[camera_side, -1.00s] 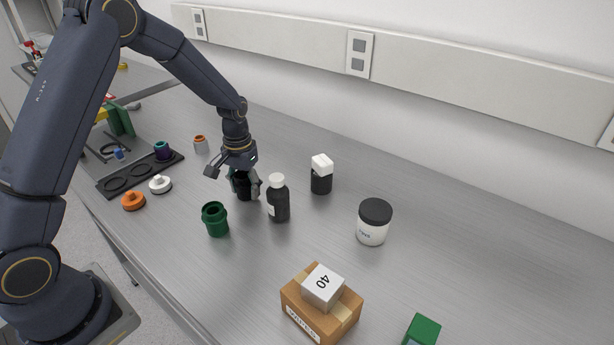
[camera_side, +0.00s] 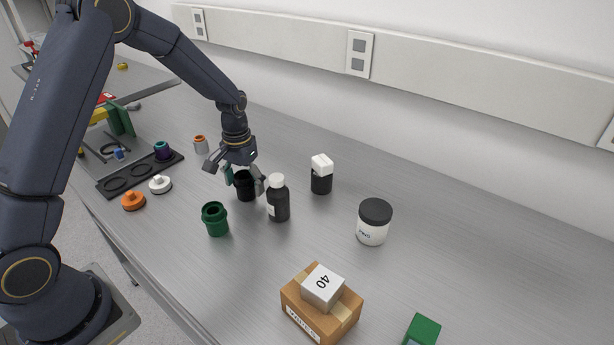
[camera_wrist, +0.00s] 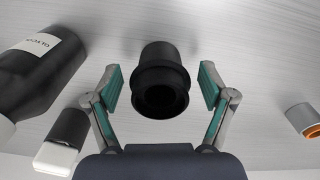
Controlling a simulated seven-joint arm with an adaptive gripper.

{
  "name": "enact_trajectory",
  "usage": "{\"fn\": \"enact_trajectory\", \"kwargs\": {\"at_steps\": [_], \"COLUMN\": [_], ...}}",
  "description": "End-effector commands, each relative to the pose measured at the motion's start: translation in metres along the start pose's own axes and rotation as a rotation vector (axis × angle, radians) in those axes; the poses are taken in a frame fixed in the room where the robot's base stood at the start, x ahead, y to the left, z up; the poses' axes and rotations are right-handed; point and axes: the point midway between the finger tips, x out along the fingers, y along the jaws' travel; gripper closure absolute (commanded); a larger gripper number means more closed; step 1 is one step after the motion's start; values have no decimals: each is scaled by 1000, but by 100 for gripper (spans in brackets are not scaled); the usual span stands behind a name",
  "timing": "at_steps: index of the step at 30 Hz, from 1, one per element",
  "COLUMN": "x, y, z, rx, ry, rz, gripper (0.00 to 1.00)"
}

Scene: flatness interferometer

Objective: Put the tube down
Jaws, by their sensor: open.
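The black tube (camera_side: 245,188) stands upright on the bench, with its open mouth facing up. It also shows in the wrist view (camera_wrist: 160,68), between my two fingers with a gap on each side. My gripper (camera_side: 243,177) is open around the top of the tube, its fingers spread and apart from it. In the wrist view the teal finger pads flank the tube without touching it.
A dark bottle with a white cap (camera_side: 278,200) stands close to my right finger. A green tube (camera_side: 215,219) stands in front. A black rack (camera_side: 128,178), an orange cap (camera_side: 133,201) and a white cap (camera_side: 160,184) lie left. Bench right of centre has free room.

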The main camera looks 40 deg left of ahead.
Motion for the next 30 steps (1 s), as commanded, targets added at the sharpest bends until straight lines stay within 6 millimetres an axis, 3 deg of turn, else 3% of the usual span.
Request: {"fn": "enact_trajectory", "kwargs": {"at_steps": [9, 20, 23, 27, 30], "x": [-73, -124, -156, -203, -224], "y": [0, 3, 9, 17, 21], "z": [-1, 9, 32, 90, 136], "rx": [0, 9, 31, 78, 114], "ry": [7, 27, 85, 203, 291], "rz": [0, 3, 11, 25, 34], "gripper": [18, 18, 18, 18, 18]}}
